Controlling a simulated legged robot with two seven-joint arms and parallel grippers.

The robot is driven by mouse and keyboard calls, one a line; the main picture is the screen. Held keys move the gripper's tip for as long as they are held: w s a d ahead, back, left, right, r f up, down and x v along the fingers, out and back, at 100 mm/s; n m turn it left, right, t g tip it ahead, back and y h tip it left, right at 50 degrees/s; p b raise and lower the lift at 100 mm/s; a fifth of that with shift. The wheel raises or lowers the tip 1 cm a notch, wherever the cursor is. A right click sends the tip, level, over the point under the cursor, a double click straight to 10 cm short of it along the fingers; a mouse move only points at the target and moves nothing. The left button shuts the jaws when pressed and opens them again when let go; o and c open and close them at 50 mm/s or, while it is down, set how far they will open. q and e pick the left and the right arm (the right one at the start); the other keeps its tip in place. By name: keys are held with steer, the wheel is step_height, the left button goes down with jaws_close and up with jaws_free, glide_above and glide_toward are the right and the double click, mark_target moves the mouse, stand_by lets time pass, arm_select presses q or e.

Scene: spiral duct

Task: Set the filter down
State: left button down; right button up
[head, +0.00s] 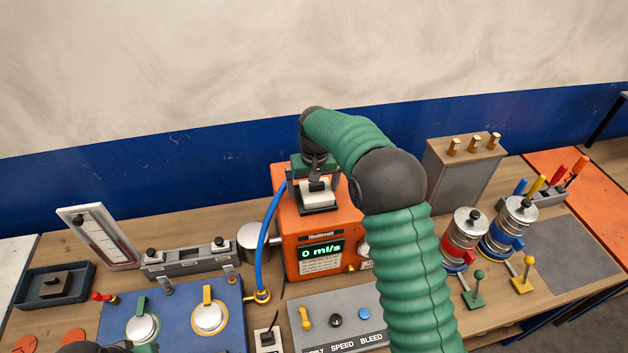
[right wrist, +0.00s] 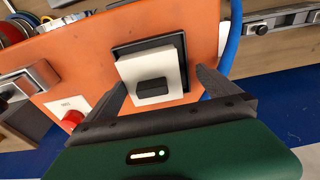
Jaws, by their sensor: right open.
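The filter, a white square block with a black grip on top (head: 322,197), sits in a dark square frame on top of the orange machine (head: 288,225). The filter also shows in the right wrist view (right wrist: 135,70). My right gripper (head: 317,181) is directly above the filter. In the right wrist view its two dark fingers (right wrist: 160,80) are spread, with the filter and its grip between them and gaps at both sides. Nothing is held. My left gripper is not clearly seen in either view.
A blue hose (head: 267,238) runs beside the orange machine on its left. A blue panel with knobs (head: 180,318) and a grey switch panel (head: 345,308) lie in front. A grey mat (head: 578,258) is bare.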

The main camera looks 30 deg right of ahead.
steer(key=r+b, duration=0.1)
steer(key=r, duration=0.3)
steer(key=r+b, duration=0.1)
steer(key=r, duration=0.2)
steer(key=shift+s+d+r+b, duration=0.1)
steer(key=shift+s+d+b, duration=0.1)
steer(key=shift+s+b, duration=0.15)
step_height(320, 180, up, 9)
glide_above(315, 193)
steer(key=s, duration=0.2)
steer(key=s+a+f+n, duration=0.1)
steer(key=s+a+f, duration=0.2)
steer(key=s+f, duration=0.4)
steer(key=s+a+f+n+t, duration=0.1)
steer(key=s+a+f, duration=0.2)
steer(key=s+f, duration=0.45)
steer(key=s+a+f+n, duration=0.1)
steer(key=s+a+f, duration=0.3)
steer(key=s+f, duration=0.35)
step_height(315, 193, down, 15)
steer(key=s+b, duration=0.1)
steer(key=b, duration=1.4)
steer(key=shift+s+d, duration=0.2)
steer(key=shift+d, duration=0.05)
